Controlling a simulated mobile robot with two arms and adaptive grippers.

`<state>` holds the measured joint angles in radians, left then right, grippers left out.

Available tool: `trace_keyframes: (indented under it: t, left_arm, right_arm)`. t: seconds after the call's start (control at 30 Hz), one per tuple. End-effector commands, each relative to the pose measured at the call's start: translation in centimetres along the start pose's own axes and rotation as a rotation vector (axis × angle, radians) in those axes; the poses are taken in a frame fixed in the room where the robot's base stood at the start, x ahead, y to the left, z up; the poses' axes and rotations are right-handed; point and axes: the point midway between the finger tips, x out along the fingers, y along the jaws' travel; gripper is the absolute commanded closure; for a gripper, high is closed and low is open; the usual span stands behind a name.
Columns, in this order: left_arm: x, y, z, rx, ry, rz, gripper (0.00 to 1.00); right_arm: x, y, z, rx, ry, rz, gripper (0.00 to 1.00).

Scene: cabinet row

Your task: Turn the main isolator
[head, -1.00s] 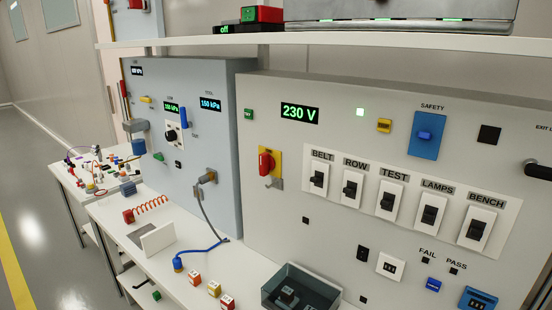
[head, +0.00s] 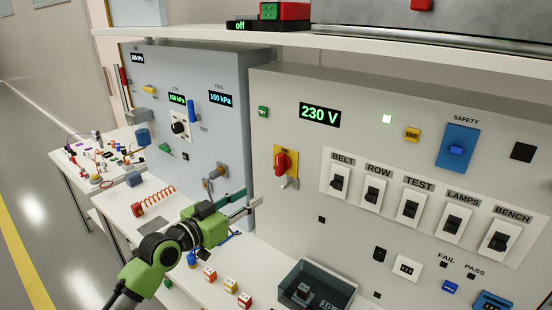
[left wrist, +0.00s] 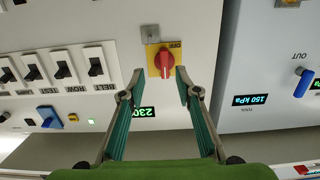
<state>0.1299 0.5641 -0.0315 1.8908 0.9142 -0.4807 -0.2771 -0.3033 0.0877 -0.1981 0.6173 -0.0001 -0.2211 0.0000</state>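My left gripper (head: 255,201) is in front of the panel, below and left of the knob. In the left wrist view its two fingers (left wrist: 157,84) are spread with nothing between them, and the knob shows just beyond the tips. My right gripper is not in view.
A row of black breakers (head: 410,208) sits right of the isolator. A display (head: 320,114) above reads 230 V. A blue-grey panel (head: 190,110) stands to the left. A dark tray (head: 318,285) and several small blocks are on the bench below. A shelf (head: 400,45) overhangs the panels.

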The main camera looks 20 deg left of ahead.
Motion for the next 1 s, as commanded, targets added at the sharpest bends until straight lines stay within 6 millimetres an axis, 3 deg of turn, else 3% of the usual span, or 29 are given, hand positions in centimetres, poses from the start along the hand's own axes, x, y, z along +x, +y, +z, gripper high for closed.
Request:
trace_keyframes:
  t: [0.03, 0.1, 0.2, 0.5, 0.8, 1.0]
  left_arm:
    - [0.1, -0.5, -2.0, 0.005, 0.036, 0.000, 0.69]
    - [0.1, -0.8, -3.6, 0.004, 0.069, 0.001, 0.69]
    - [0.6, -1.1, -4.5, 0.002, 0.086, 0.000, 0.69]
    - [5.3, -1.0, -5.0, -0.001, 0.084, 0.001, 0.69]
    - [10.4, -1.1, -5.2, 0.001, 0.083, -0.001, 0.69]
    - [12.7, -1.0, -5.2, 0.002, 0.082, 0.000, 0.69]
  right_arm:
    - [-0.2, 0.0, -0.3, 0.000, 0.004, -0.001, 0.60]
    - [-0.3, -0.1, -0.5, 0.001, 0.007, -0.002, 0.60]
    - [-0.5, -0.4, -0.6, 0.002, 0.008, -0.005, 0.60]
    - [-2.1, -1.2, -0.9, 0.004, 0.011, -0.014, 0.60]
    - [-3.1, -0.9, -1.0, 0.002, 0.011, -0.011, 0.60]
    - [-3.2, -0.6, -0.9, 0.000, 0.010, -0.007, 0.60]
